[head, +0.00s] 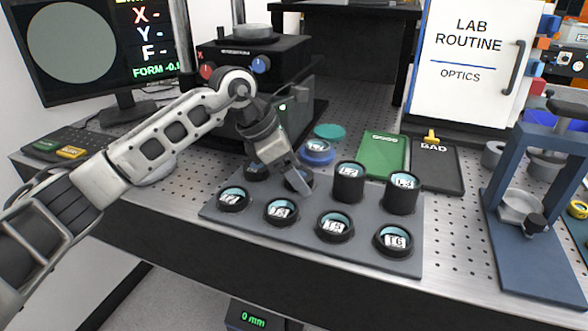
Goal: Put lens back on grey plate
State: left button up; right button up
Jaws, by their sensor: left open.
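The grey plate (262,226) lies on the perforated bench. Its front row holds several low black-rimmed lenses, among them one at the left end (233,199) and one marked T6 (394,240) at the right end. Two taller black lens holders (349,184), (401,196) stand at its back right. A blue-rimmed lens piece (318,152) sits at the plate's back edge; I cannot tell if it is on the plate. My left gripper (301,187) points down over the plate's back row, open, and partly hides a dark round piece there. My right gripper is not in view.
A black instrument (250,62) with red and blue knobs stands behind my left arm. A teal disc (330,131), a green tray (385,156) and a black BAD tray (436,165) lie behind the plate. A blue frame stand (540,215) is at the right.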

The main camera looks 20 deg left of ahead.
pick_arm(q)
jog(key=shift+r, duration=0.25)
jog(key=v, duration=1.2)
jog(key=shift+f, duration=0.2)
